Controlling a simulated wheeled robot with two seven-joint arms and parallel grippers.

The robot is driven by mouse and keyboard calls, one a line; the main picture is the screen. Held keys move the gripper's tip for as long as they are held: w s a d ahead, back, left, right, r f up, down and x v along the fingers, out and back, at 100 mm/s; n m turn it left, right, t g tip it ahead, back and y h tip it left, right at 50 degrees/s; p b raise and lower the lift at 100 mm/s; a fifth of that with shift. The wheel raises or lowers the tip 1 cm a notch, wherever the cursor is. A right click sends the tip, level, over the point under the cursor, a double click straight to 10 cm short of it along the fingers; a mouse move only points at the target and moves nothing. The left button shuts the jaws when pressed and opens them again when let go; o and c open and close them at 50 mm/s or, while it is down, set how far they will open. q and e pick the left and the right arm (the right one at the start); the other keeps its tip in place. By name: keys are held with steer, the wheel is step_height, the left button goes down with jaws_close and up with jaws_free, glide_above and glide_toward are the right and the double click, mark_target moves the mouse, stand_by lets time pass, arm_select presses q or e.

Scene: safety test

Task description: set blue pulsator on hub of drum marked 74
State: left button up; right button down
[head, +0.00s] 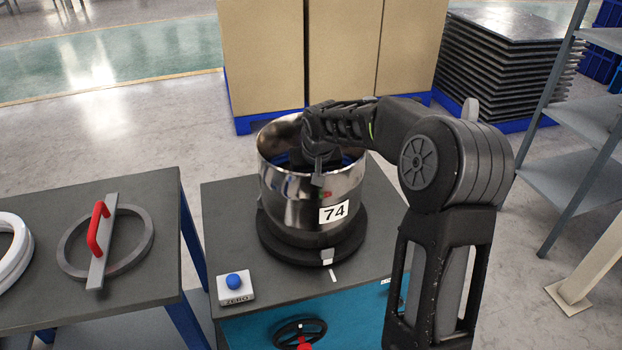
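A shiny steel drum (285,205) with a white label reading 74 stands upright on a round black base (283,249) on a dark-topped cabinet. My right arm comes in from the right, and my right gripper (318,160) reaches down into the drum's open top. Its fingertips are hidden, so I cannot tell whether it is open or shut. A bit of blue (348,160) shows inside the drum beside the gripper, likely part of the blue pulsator. The gripper and drum wall hide most of it. The hub is hidden. My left gripper is not in view.
A blue button on a white box marked ZERO (236,289) sits at the cabinet's front left. A black handwheel (300,332) is on its front. The left table (150,195) holds a grey ring with a red-handled bar (98,240) and white rings (12,250).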

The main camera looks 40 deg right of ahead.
steer(key=shift+s+d+f, duration=0.15)
steer(key=shift+s+f, duration=0.05)
steer(key=shift+f, duration=0.5)
steer(key=shift+s+d+f, duration=0.15)
steer(key=shift+f, duration=0.55)
steer(key=c, duration=1)
jaws_free()
steer(key=shift+r, duration=0.15)
steer(key=shift+s+a+r, duration=0.1)
steer(key=shift+r, duration=0.5)
steer(key=v, duration=0.7)
steer(key=shift+a+r+p, duration=0.15)
steer(key=shift+r+p, duration=0.2)
steer(key=shift+r, duration=0.15)
steer(key=shift+r, duration=0.15)
steer(key=shift+w+r+p, duration=0.2)
steer(key=shift+r+p, duration=2.55)
steer(key=shift+r, duration=0.7)
